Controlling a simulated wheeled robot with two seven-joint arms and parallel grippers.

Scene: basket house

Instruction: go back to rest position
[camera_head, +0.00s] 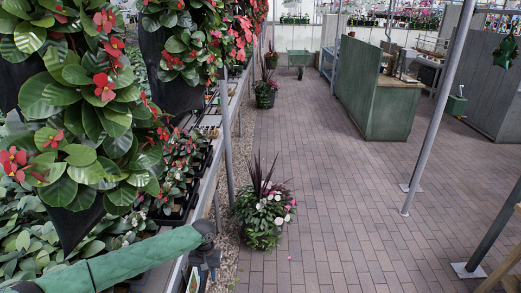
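My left arm reaches in from the lower left edge, over the plant bench (211,185). My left gripper (206,268) hangs down at the end of the arm, in front of the bench's edge near the bottom of the view. Its fingers are small and dark, and I cannot tell whether they are open or shut. I see nothing clearly held in it. My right gripper is out of view.
Hanging plants with red flowers (105,85) fill the left side. A flower pot (262,220) stands on the floor by the bench, another (266,93) farther back. A green counter (375,95) and grey posts (440,105) stand right. The brick aisle (335,190) is clear.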

